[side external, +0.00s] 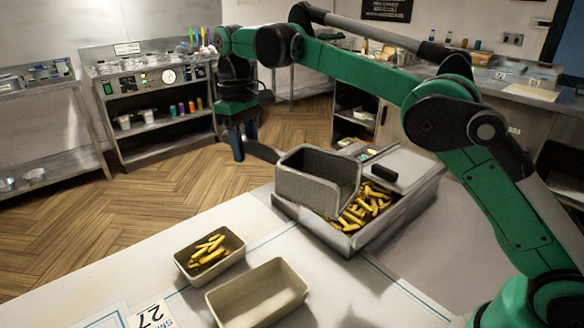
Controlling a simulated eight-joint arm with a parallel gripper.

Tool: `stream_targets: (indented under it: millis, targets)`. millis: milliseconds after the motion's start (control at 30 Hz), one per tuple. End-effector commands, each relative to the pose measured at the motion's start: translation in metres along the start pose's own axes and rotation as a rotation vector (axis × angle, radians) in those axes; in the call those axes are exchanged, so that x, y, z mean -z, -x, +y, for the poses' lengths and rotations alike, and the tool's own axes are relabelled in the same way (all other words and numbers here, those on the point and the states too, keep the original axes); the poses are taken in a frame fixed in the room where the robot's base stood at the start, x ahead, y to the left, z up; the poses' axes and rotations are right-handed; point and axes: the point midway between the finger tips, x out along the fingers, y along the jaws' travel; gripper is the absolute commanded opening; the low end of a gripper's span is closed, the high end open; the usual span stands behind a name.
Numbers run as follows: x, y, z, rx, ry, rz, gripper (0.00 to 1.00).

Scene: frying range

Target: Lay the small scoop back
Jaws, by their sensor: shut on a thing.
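The scoop (312,185) is a grey, box-shaped scoop with a dark handle (262,152) pointing left. My gripper (241,146) is shut on the handle's left end. The scoop's body is at the left part of a metal bin (381,234) of yellow fries (360,208). It covers part of the bin's rim and some fries; I cannot tell whether it touches them.
A pale panel with a black grip (384,177) covers the bin's back right. A tray with a few fries (210,251) and an empty beige tray (258,297) stand on the white counter (130,262). My green arm arches over the bin.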

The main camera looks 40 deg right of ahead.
Motion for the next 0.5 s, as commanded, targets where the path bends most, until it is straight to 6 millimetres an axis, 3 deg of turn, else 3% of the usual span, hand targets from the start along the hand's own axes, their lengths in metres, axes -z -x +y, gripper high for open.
stream_targets:
  millis: [233,500]
  targets:
    - [-0.001,-0.005,0.043,0.016,-0.329,-0.012,0.00]
    - [0.001,-0.029,0.042,0.016,-0.337,-0.012,0.00]
